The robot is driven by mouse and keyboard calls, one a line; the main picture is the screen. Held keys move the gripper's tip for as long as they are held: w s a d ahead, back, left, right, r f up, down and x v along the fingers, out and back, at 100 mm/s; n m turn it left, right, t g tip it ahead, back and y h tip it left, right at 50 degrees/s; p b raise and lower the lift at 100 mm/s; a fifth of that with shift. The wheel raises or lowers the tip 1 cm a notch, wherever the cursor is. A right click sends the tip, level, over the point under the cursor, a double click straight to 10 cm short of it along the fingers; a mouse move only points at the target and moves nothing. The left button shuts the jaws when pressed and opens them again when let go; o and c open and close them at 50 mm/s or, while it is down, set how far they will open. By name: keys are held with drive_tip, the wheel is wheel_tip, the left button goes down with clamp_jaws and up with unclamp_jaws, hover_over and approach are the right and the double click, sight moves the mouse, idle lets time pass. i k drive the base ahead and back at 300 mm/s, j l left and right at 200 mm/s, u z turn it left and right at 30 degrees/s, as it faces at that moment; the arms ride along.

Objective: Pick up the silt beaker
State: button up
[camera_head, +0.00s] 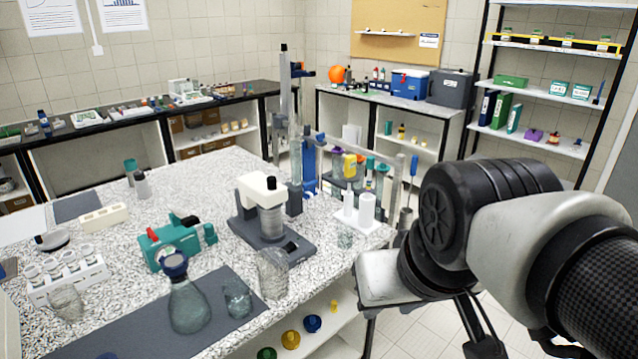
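Several clear glass vessels stand on the speckled bench, and I cannot tell which is the silt beaker. A larger one (274,273) stands in front of the sieve shaker (270,218), near the bench's right edge. A second beaker (237,299) stands on the dark mat beside a flask with a blue stopper (188,308). A third (65,304) stands at left in front of a white cup rack. A small one (345,237) stands by the white cylinders. My arm reaches in from the right, off the bench's edge.
The bench (225,180) also carries a teal device (170,245), a white cup rack (68,280) and a stand with coloured bottles. A lower shelf (335,322) holds coloured bowls. White floor tiles show at right. Side counters and a shelf unit line the walls.

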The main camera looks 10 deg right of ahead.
sight(345, 235)
drive_tip(key=z, duration=0.15)
drive_tip(key=i+l+u, duration=0.15)
drive_tip(key=i+l, duration=0.15)
drive_tip(key=i+l+u, duration=0.15)
drive_tip(key=i+l, duration=0.2)
drive_tip(key=i+l+u, duration=0.2)
drive_tip(key=l, duration=0.25)
drive_tip(key=i+l+u, duration=0.15)
drive_tip(key=i+l, duration=0.15)
drive_tip(key=l, duration=0.15)
drive_tip(key=i+l+u, duration=0.15)
drive_tip(key=l, duration=0.3)
drive_tip(key=i, duration=0.1)
